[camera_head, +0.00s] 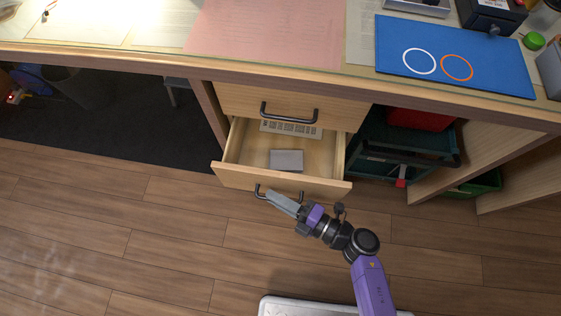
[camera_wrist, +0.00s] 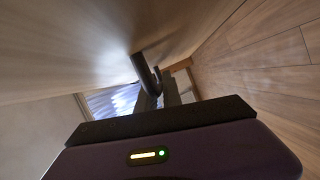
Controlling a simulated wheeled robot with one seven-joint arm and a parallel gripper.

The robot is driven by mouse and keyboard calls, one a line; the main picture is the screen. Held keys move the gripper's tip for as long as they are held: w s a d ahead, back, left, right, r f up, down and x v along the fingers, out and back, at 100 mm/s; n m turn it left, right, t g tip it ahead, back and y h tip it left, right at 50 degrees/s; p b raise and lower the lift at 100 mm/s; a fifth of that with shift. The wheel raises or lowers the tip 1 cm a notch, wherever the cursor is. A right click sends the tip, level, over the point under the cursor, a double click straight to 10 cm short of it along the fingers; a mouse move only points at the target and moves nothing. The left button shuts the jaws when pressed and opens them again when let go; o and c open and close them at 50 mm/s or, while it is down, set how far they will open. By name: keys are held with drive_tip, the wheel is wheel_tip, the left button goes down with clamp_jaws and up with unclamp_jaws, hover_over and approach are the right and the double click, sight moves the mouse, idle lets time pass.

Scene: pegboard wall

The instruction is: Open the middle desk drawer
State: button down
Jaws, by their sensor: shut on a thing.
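The middle drawer (camera_head: 232,176) is pulled out below the closed top drawer (camera_head: 240,97). Its inside shows from above. Its dark bar handle (camera_head: 259,190) is on the front panel, and the handle also shows in the wrist view (camera_wrist: 143,66). My gripper (camera_head: 272,196) is at this handle, reaching in from the lower right, with its fingers shut on the bar. In the wrist view my fingers (camera_wrist: 162,90) meet the handle close to the wooden front. Part of the handle is hidden behind my fingers in the head view.
A grey box (camera_head: 286,160) and a pale keyboard-like thing (camera_head: 290,130) lie inside the drawer. The top drawer's handle (camera_head: 289,113) is above. A dark green cart (camera_head: 398,150) stands under the desk at right. The wood floor (camera_head: 150,240) in front is mostly clear.

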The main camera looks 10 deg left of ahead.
drive_tip(key=s+p, duration=0.1)
drive_tip(key=s, duration=1.2)
drive_tip(key=shift+s+a+p, duration=0.2)
drive_tip(key=shift+s+p, duration=0.15)
drive_tip(key=shift+s, duration=0.05)
drive_tip(key=c, duration=1.5)
unclamp_jaws()
drive_tip(key=v, duration=0.7)
drive_tip(key=shift+s+d+p, duration=0.15)
drive_tip(key=shift+d+p, duration=0.2)
drive_tip(key=shift+p, duration=0.1)
drive_tip(key=shift+d, duration=0.1)
